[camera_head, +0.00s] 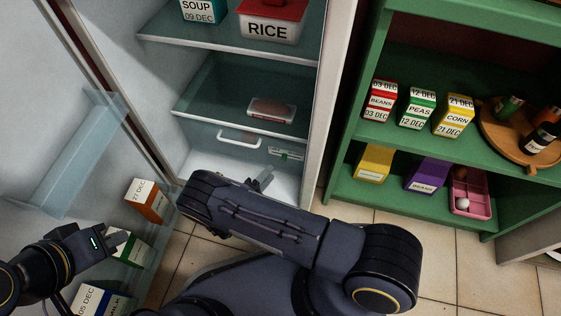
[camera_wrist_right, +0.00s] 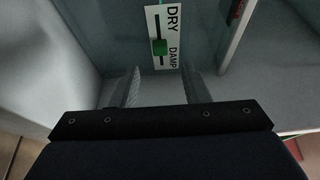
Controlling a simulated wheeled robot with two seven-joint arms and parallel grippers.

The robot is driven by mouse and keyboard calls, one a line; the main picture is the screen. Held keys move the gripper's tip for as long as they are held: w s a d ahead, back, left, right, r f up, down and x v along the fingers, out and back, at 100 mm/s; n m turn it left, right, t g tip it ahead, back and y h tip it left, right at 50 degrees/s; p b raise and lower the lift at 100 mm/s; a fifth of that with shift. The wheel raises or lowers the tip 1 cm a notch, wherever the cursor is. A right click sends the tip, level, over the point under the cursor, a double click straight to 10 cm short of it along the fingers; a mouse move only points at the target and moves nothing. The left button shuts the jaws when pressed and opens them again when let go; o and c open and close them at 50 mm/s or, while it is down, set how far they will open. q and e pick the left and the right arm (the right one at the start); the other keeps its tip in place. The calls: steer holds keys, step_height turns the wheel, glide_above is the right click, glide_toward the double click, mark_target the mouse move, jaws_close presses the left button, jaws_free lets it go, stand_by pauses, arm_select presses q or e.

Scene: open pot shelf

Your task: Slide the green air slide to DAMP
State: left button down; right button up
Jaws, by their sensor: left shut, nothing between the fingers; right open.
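The green air slide (camera_wrist_right: 160,47) sits on a white label strip (camera_wrist_right: 172,62) marked DRY and DAMP, in the right wrist view. The green block is about midway between the two words. In the head view the strip with the slide (camera_head: 287,154) is small, on the drawer front inside the open fridge. My right gripper (camera_wrist_right: 161,85) is open, its two fingers apart below the strip in the wrist view, with nothing between them. In the head view my right gripper (camera_head: 262,181) is mostly hidden behind my arm. My left gripper (camera_head: 118,240) is shut and empty beside the door cartons.
The fridge door on the left holds several cartons (camera_head: 147,200). A packet (camera_head: 271,109) lies on the fridge shelf above the drawer handle (camera_head: 239,139). A green shelf unit (camera_head: 398,205) with boxes and a round wooden tray (camera_head: 497,135) stands at right.

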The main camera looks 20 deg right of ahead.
mark_target(283, 160)
steer(key=b+x, duration=0.1)
steer(key=x, duration=0.5)
steer(key=shift+w+d, duration=0.2)
steer(key=shift+d, duration=0.1)
jaws_close()
